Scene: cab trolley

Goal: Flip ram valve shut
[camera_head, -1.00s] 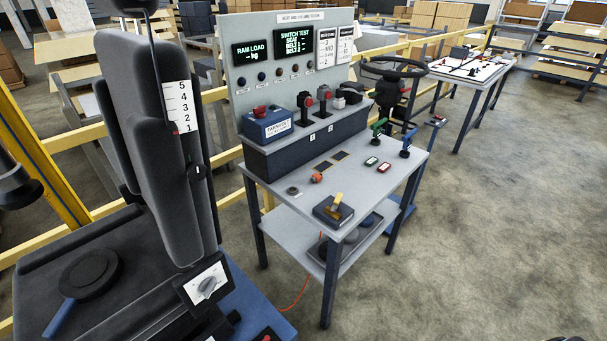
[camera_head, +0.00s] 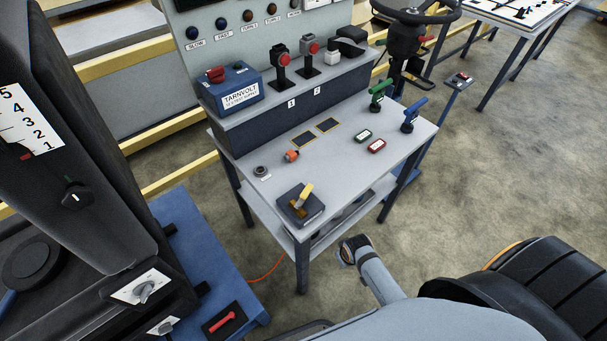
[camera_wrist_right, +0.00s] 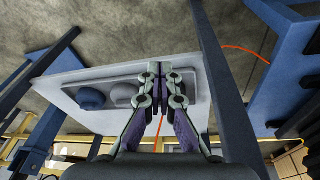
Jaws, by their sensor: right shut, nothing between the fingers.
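A dark block with a yellow lever (camera_head: 303,200) sits at the near edge of the grey bench top (camera_head: 345,170). The lever stands tilted up from the block. A red lever (camera_head: 221,322) lies on a dark plate on the blue base at lower left. No readable label shows which of these is the ram valve. My right gripper (camera_wrist_right: 165,72) is shut and empty in the right wrist view, in front of the bench's lower shelf (camera_wrist_right: 75,68). In the head view my right arm reaches in below the bench; its fingers cannot be made out. My left gripper is not in view.
A green lever (camera_head: 377,95) and a blue lever (camera_head: 410,115) stand at the bench's right end. A blue Tarnvolt box (camera_head: 235,90) sits on the raised ledge. Bench legs and an orange cable (camera_head: 268,270) are close to my right arm. Open floor lies to the right.

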